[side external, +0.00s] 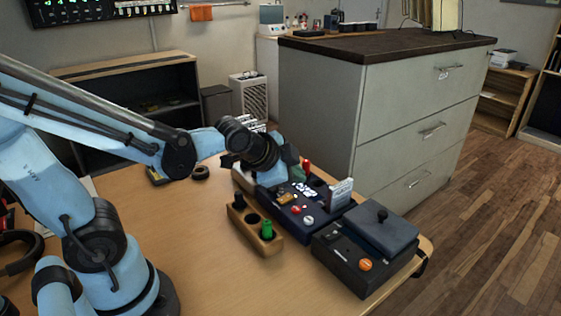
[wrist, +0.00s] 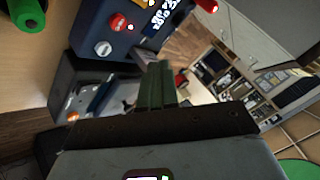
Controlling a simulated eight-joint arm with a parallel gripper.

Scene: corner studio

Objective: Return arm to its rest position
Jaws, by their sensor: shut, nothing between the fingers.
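My blue arm reaches in from the left in the side external view and ends in a dark wrist (side external: 254,148) above the far side of the table. In the wrist view, my gripper (wrist: 158,82) has its green fingers close together with nothing between them. In the side external view the fingertips are hard to make out. Below and beside the wrist is a dark blue panel box (side external: 308,222) with red and white knobs and a small display. The same box shows at the top of the wrist view (wrist: 118,50).
A wooden block (side external: 254,238) holds a green and a black cylinder. A black box (side external: 352,264) with an orange knob and a grey lid (side external: 375,230) stands near the table's right edge. A large drawer cabinet (side external: 400,125) stands behind. The table's front middle is clear.

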